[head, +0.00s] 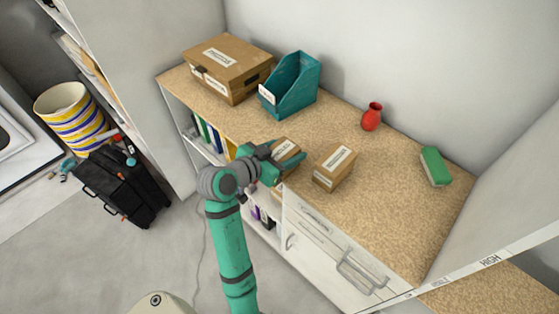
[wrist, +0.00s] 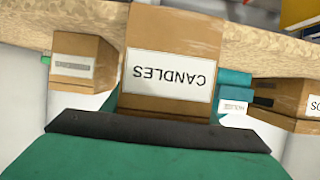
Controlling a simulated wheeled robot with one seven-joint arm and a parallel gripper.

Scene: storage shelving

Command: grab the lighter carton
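Two small brown cartons stand on the cork-coloured counter. One carton (head: 287,149) is at my gripper (head: 280,163), partly hidden by its teal fingers. In the wrist view the carton labelled CANDLES (wrist: 174,40) is close ahead, its label upside down. A teal finger with a dark edge covers the bottom of that view. The other carton (head: 335,168) stands to the right, apart from the gripper; it appears at the left in the wrist view (wrist: 82,62). The fingers are spread about the first carton; whether they press on it is unclear. The cartons' weights cannot be seen.
A large brown box (head: 228,68) and a teal magazine file (head: 290,84) stand at the counter's back left. A red vase (head: 372,117) and a green block-like item (head: 435,166) are to the right. Drawers (head: 335,257) are below. The counter's right part is mostly free.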

